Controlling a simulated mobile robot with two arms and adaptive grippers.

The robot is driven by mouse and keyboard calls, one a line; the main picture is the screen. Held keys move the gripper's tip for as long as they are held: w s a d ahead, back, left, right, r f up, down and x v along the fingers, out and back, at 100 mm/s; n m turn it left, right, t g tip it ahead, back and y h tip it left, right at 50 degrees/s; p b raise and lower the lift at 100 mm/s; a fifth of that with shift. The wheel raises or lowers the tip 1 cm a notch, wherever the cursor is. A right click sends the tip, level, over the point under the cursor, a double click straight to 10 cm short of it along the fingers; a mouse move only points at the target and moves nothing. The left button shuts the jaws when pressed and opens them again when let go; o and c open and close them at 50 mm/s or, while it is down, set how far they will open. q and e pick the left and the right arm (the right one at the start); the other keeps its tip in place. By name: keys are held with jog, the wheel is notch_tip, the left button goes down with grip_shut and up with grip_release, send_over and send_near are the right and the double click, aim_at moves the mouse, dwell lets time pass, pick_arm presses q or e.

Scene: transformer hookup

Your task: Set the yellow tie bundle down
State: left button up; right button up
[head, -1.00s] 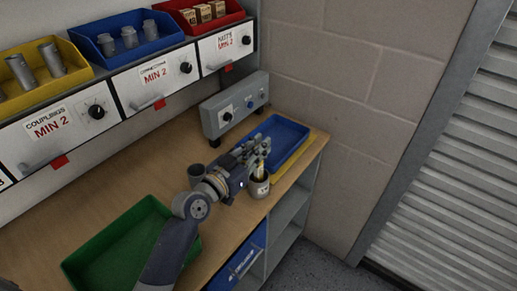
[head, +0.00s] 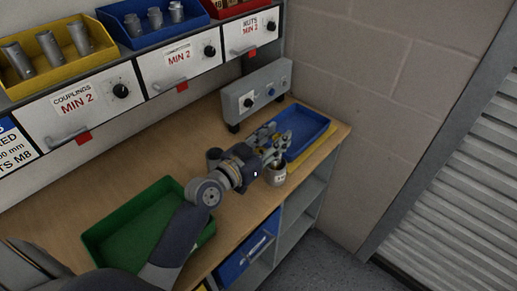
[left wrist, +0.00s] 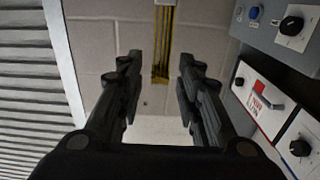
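The yellow tie bundle (left wrist: 162,50) shows in the left wrist view as upright yellow strips between my left gripper's fingers (left wrist: 161,85). A gap shows on both sides of it, so the fingers look open and apart from it. In the head view my left gripper (head: 277,142) is above a small light cup (head: 276,175) near the bench's right end. The gripper largely hides the bundle there, and whether its lower end is in the cup is not clear. My right gripper is in neither view.
A blue tray (head: 311,126) on a yellow one (head: 322,146) lies behind the gripper. A grey control box (head: 257,98) stands at the wall. A dark cup (head: 214,157) is left of the gripper. A green tray (head: 130,240) is at front left. Bare bench (head: 130,155) lies behind it.

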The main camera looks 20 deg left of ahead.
pick_arm(q)
jog(key=b+v, duration=0.1)
jog(key=v, duration=0.9)
jog(key=shift+s, duration=0.4)
jog(key=shift+a+r, duration=0.15)
